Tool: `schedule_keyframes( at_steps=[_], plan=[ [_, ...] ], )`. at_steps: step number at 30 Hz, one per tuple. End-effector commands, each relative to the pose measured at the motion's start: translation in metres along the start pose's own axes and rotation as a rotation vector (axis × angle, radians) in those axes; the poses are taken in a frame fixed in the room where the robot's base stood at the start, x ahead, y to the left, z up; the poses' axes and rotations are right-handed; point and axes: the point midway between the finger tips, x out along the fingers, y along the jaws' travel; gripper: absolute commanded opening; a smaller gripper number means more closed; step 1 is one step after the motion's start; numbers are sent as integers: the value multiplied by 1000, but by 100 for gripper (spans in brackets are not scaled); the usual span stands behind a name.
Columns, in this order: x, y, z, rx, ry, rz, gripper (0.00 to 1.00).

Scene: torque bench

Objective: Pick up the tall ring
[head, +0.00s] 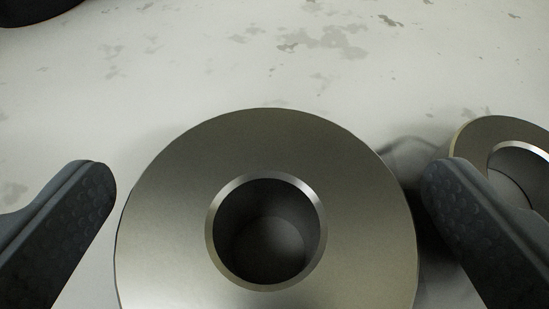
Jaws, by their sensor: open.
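A large metal ring (168,215) with a round central hole fills the lower middle of the head view, seen from above. Its lower edge is cut off by the frame. I cannot tell its height well from this angle, but its top looks close to the camera. My gripper (268,190) is open, with one dark textured finger on each side of this ring. A narrow gap shows between the left finger and the ring; the right finger is close to the ring's right edge. Nothing is held.
A second metal ring (482,137) lies at the right edge, partly hidden behind the right finger. A dark round object (35,8) is cut off at the top left. The pale, stained surface (250,60) beyond the large ring is clear.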

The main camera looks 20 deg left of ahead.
Motion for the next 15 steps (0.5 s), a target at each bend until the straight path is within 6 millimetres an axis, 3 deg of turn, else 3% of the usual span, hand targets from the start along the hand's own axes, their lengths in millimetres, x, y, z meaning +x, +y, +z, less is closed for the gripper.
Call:
schedule_keyframes(
  at_steps=[3, 10, 11, 15],
  plan=[
    [11, 0, 2, -1, -1, 1, 100],
    [12, 1, 0, -1, 0, 2, 100],
    [12, 1, 0, -1, 0, 2, 97],
    [12, 1, 0, 0, 0, 2, 58]
  ],
)
